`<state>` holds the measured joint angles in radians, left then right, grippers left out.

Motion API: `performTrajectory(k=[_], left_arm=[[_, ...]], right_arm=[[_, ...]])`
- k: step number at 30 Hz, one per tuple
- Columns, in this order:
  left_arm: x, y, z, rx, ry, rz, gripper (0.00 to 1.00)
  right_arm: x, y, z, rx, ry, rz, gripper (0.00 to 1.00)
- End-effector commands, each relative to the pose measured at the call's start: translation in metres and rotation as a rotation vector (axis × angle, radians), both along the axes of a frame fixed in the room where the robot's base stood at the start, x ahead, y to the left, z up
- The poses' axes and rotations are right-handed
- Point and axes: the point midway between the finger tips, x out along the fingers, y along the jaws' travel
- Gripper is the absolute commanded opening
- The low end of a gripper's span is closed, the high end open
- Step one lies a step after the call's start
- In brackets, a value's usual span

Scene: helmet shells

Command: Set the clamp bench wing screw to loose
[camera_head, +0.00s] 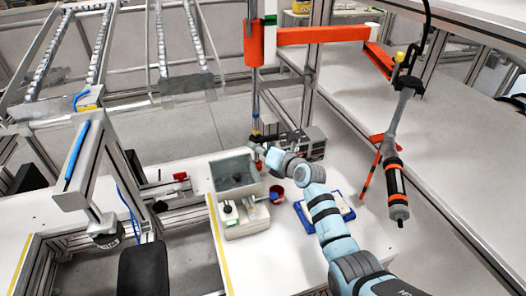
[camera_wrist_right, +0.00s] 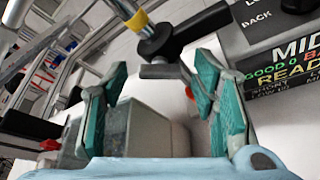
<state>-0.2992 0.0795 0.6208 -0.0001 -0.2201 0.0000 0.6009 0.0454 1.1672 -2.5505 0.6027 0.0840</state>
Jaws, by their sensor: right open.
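My right gripper (camera_wrist_right: 160,95) is open, with teal pads on both fingers and nothing held between them. In the right wrist view, a black clamp part (camera_wrist_right: 158,45) with a grey flat tab sits ahead of the fingers, on a metal rod with a yellow collar (camera_wrist_right: 138,21). I cannot tell for certain whether the tab is the wing screw, or how it is set. In the head view my right gripper (camera_head: 260,153) is at the foot of the upright post (camera_head: 255,105), behind the grey bin; its fingers are small there. My left gripper is not in view.
A box with a printed label (camera_wrist_right: 290,62) stands close on the right of the gripper. An orange-banded tool (camera_head: 396,190) hangs at right.

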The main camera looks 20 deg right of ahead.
Motion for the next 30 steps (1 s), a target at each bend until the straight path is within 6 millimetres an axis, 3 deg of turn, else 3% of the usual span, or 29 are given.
performTrajectory(k=[1,9,10,20,30], left_arm=[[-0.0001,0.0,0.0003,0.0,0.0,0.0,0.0],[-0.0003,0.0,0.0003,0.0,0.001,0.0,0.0],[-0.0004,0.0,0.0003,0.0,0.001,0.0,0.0],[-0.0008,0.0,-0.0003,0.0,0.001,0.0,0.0],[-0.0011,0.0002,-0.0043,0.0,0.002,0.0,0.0]], right_arm=[[-0.0001,-0.0001,0.0001,0.0,0.0,0.0,0.5],[-0.0003,-0.0004,0.0,0.001,0.0,0.0,0.07],[-0.0004,-0.0004,0.0,0.0,0.001,-0.001,0.05],[-0.0005,-0.0012,-0.0006,0.043,0.004,-0.001,0.05],[-0.0005,-0.0026,-0.0027,0.258,0.019,-0.002,0.05]])
